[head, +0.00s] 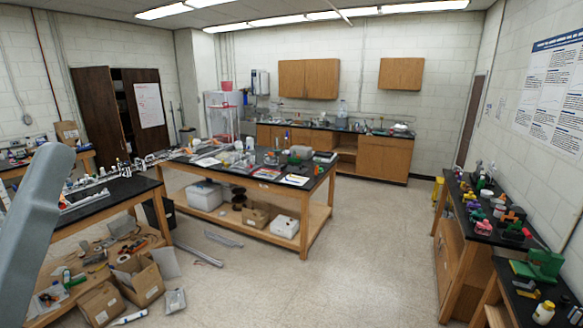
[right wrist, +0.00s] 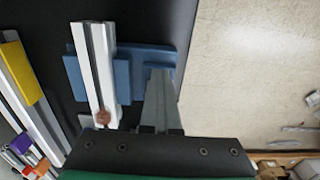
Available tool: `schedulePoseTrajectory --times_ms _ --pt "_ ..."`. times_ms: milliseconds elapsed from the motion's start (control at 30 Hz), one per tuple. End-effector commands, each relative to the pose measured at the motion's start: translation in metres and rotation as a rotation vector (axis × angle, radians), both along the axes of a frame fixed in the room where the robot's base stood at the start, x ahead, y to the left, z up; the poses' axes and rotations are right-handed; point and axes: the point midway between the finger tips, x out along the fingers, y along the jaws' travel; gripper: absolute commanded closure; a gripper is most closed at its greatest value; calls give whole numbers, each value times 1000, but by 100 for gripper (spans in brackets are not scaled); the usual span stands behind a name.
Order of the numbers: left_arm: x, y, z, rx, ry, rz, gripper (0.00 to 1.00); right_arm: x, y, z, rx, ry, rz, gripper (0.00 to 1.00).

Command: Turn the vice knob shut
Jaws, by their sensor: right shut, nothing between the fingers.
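In the right wrist view a blue vice (right wrist: 123,77) is on a black surface. A pale, grooved extrusion bar (right wrist: 94,55) runs between its blue parts. My right gripper (right wrist: 161,72) is shut and empty; its grey fingers reach over the right side of the vice. I cannot tell whether the fingers touch it. A small reddish-brown round piece (right wrist: 103,117) shows at the near part of the bar; I cannot tell whether it is the knob. No other knob is plain to see, and the fingers hide part of the vice. My left gripper is in neither view.
A yellow block (right wrist: 23,72) and other pale bars lie left of the vice. The black surface ends just right of the vice, with pale floor beyond. In the head view a cluttered central table (head: 250,165) and a right-hand bench (head: 462,205) stand around open floor (head: 370,230).

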Motion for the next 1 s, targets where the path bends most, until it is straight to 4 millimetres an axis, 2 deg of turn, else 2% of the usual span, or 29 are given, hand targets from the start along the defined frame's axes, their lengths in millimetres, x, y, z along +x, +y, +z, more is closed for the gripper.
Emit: schedulePoseTrajectory --times_ms 567,800,1000 --pt "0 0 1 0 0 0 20 5 3 2 -3 -8 0 100" --pt "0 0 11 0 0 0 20 -2 7 3 -1 -5 0 100" --pt "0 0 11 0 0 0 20 -3 8 1 -2 -4 0 100"
